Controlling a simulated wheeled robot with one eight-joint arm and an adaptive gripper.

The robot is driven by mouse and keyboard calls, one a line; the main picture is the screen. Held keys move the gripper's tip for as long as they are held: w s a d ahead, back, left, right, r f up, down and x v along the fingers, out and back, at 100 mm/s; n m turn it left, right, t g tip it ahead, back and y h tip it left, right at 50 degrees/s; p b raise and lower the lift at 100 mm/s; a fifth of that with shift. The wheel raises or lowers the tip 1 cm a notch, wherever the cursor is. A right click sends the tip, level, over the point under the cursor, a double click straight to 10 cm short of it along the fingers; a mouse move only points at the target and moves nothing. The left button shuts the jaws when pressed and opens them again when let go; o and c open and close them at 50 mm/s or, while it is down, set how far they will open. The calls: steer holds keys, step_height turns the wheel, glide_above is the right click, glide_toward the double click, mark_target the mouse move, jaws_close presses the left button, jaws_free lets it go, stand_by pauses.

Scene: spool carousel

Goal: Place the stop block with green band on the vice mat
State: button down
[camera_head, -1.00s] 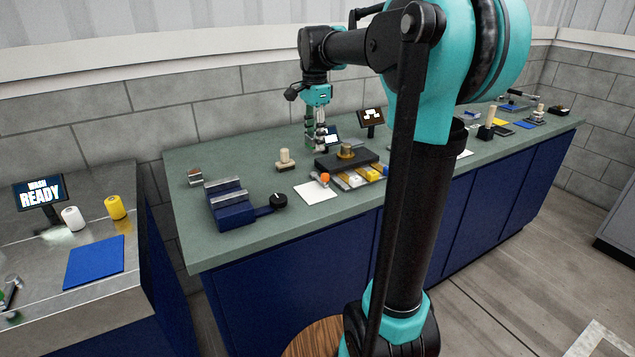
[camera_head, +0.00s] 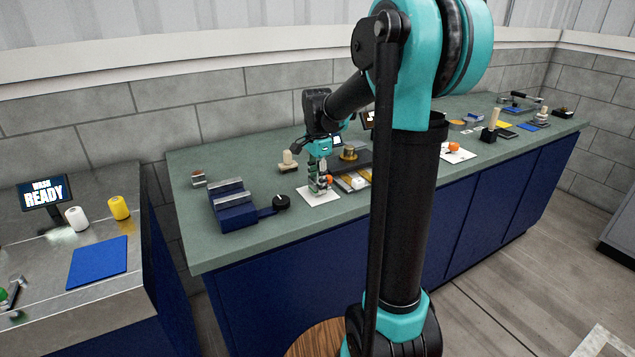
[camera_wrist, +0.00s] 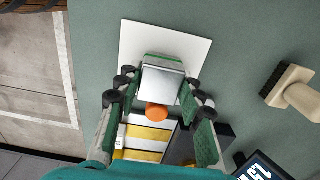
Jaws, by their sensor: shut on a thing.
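My gripper (camera_head: 319,188) is low over a white square mat (camera_head: 308,196) to the right of the blue vice (camera_head: 232,207). In the wrist view, my gripper (camera_wrist: 158,100) is shut on a silver block (camera_wrist: 160,82) with a green band (camera_wrist: 166,57) along its far side. The block lies over the near part of the white mat (camera_wrist: 190,45). I cannot tell whether its underside touches the mat. The fingers mostly hide the block in the head view.
An orange-ended thing (camera_wrist: 156,112) and a tray of white and yellow pieces (camera_wrist: 143,140) are close to the gripper. A brush (camera_wrist: 294,90) lies to the right in the wrist view. A vice handle knob (camera_head: 281,202) is left of the mat.

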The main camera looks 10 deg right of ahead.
mark_target(317, 180)
steer(key=shift+f, duration=0.1)
steer(key=c, duration=1)
jaws_free()
step_height(317, 180, up, 12)
steer(key=shift+r, duration=0.1)
